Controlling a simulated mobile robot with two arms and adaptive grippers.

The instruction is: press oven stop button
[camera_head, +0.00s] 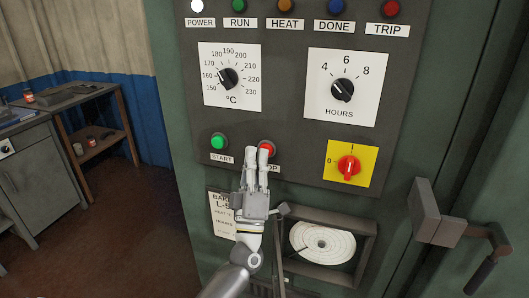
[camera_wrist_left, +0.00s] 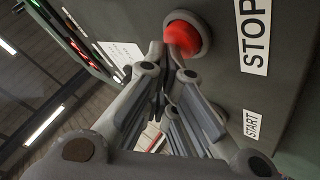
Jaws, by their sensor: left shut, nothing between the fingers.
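The red stop button (camera_head: 267,148) is on the oven's dark control panel (camera_head: 290,120), and its label is partly hidden behind my left gripper. My left gripper (camera_head: 258,150) is shut and empty, with its fingertips right at the stop button. In the left wrist view the red button (camera_wrist_left: 183,37) sits just beyond the fingertips (camera_wrist_left: 168,58), which overlap its lower edge. I cannot tell if they touch it. The green start button (camera_head: 218,142) is just left of the gripper. My right gripper is not in view.
A temperature dial (camera_head: 228,79), an hours dial (camera_head: 343,90) and a red rotary switch (camera_head: 348,168) are on the panel. Below is a round chart recorder (camera_head: 322,243). A door handle (camera_head: 440,222) sticks out at right. A side table (camera_head: 95,98) stands at left.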

